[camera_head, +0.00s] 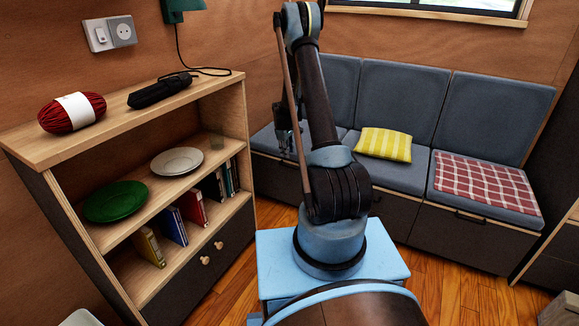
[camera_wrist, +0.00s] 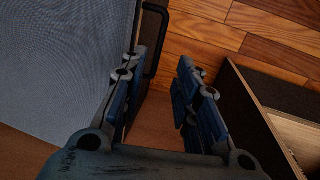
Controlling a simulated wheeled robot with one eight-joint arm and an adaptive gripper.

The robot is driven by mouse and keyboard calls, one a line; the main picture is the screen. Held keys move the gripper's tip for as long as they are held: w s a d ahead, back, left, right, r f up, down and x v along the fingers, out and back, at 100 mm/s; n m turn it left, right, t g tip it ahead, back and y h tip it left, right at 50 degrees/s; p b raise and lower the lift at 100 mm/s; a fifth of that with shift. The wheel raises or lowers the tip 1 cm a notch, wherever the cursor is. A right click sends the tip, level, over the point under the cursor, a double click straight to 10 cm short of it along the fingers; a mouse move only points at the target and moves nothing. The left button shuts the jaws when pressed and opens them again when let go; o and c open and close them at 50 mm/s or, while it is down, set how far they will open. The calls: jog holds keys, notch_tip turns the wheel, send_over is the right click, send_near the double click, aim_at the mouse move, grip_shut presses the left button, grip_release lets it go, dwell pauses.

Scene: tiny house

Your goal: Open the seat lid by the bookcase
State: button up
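The seat by the bookcase has a grey cushioned lid (camera_head: 262,142) at the left end of the bench, partly hidden behind my arm. In the wrist view the grey cushion (camera_wrist: 60,60) fills the left side. A black bar handle (camera_wrist: 157,42) sits on the dark seat front, just beyond my left finger. My gripper (camera_wrist: 158,75) is open, with an empty gap between its two fingers. In the head view my gripper (camera_head: 286,135) hangs over the seat and is partly hidden by my arm.
A wooden bookcase (camera_head: 128,110) with plates and books stands at left; what looks like its edge (camera_wrist: 255,100) is close on the right in the wrist view. The middle seat bears a yellow striped pillow (camera_head: 384,144), the right seat a checked cloth (camera_head: 485,184). Wooden floor (camera_head: 440,290) is clear at right.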

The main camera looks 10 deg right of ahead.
notch_tip(320, 180, down, 10)
jog(key=w+d, duration=0.1)
jog(key=shift+w+r, duration=0.2)
jog(key=shift+w, duration=0.05)
dwell(0.4)
